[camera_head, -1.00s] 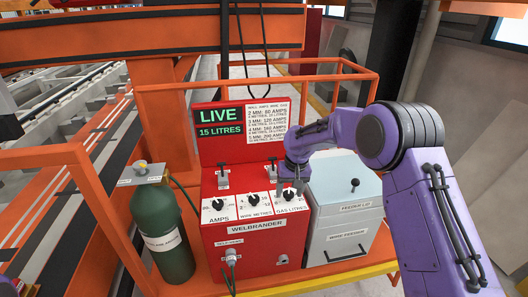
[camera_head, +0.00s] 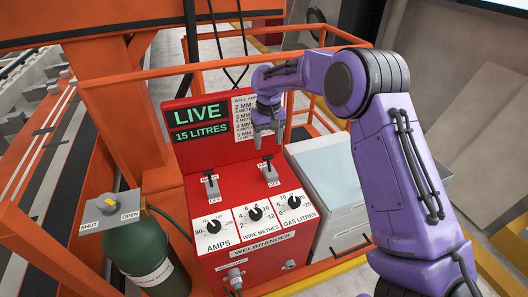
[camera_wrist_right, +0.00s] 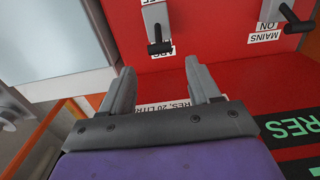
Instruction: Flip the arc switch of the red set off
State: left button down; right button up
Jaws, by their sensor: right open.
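The red set (camera_head: 185,152) is a red welding box with a tall back panel. The lever's black end points up, away from OFF. It also shows in the right wrist view (camera_wrist_right: 157,28), upside down, its end beside a partly hidden ARC label. My right gripper (camera_head: 267,138) is open and empty, just above the arc switch and apart from it. Its two fingers (camera_wrist_right: 163,88) point towards the switch in the wrist view. My left gripper is not in view.
The mains switch (camera_head: 210,185) stands left of the arc switch, its lever also up. A display (camera_head: 200,122) reads LIVE and 15 LITRES. Three dials (camera_head: 254,213) sit below. A green gas cylinder (camera_head: 145,256) stands left, a pale wire feeder (camera_head: 330,185) right, and orange rails surround them.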

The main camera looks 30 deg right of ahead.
aim_at(268, 157)
jog(key=f, duration=0.1)
jog(key=s+f, duration=0.1)
jog(key=f+p, duration=0.1)
jog(key=shift+s+a, duration=0.15)
jog(key=shift+s, duration=0.1)
jog(key=f, duration=0.1)
jog(key=w+f, duration=0.1)
jog(key=f, duration=0.2)
jog(key=shift+w+f+p, duration=0.35)
jog(key=shift+w+p, duration=0.05)
jog(key=shift+s+r, duration=0.25)
jog(key=shift+s, duration=0.15)
jog(key=shift+s+r, duration=0.1)
jog(key=c, duration=0.5)
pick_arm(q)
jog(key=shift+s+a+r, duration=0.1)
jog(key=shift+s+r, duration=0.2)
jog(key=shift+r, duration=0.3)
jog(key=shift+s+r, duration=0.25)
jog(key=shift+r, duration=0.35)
pick_arm(e)
jog(key=c, duration=0.5)
jog(key=shift+c, duration=0.2)
